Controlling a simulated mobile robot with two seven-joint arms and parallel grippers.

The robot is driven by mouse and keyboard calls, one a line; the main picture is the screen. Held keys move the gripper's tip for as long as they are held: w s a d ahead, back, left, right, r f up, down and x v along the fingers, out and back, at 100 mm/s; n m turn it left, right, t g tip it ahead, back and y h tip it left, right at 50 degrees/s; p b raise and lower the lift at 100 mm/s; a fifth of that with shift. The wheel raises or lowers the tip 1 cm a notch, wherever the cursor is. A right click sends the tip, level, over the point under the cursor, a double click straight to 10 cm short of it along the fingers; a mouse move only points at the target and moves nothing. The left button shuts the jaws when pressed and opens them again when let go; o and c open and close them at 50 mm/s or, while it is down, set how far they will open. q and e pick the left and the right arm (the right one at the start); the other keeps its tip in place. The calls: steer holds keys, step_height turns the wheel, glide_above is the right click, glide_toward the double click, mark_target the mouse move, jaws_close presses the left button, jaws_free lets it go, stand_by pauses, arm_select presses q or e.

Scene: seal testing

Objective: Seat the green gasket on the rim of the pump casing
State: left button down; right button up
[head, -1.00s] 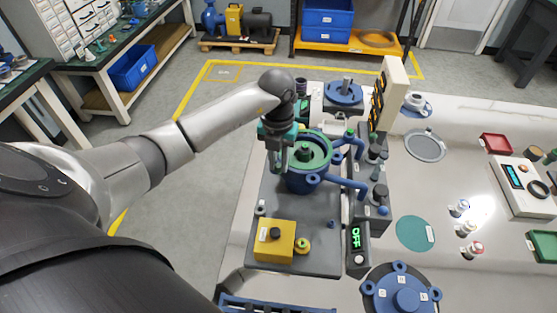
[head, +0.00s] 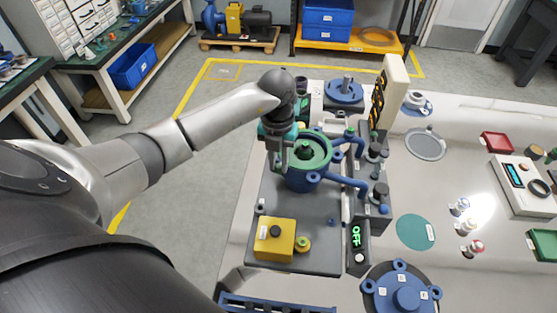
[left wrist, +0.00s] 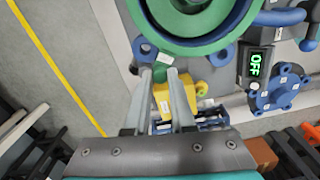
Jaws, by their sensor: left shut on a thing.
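The green gasket (head: 321,147) is a ring lying level over the top of the blue pump casing (head: 306,181). I cannot tell whether it touches the rim all round. It also shows large at the top of the left wrist view (left wrist: 138,17), with blue casing beside it. My left gripper (head: 283,168) comes down at the left side of the casing. Its two fingers (left wrist: 160,73) are close together in the left wrist view, with a small green piece between the tips, and are shut on the gasket's edge. My right gripper is not in view.
A yellow box (head: 274,243) with a dark button stands in front of the casing on the grey plate (head: 325,240). A display reading OFF (head: 356,237) stands right of it. A blue flanged cover (head: 402,296) and a flat teal disc (head: 415,232) lie to the right.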

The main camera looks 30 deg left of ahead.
arm_select(q)
steer(key=shift+f, duration=0.35)
stand_by(0.4)
steer(key=c, duration=0.7)
jaws_free()
step_height(320, 180, up, 9)
steer(key=p, duration=0.7)
steer(key=shift+r+p, duration=0.15)
steer(key=shift+p, duration=0.15)
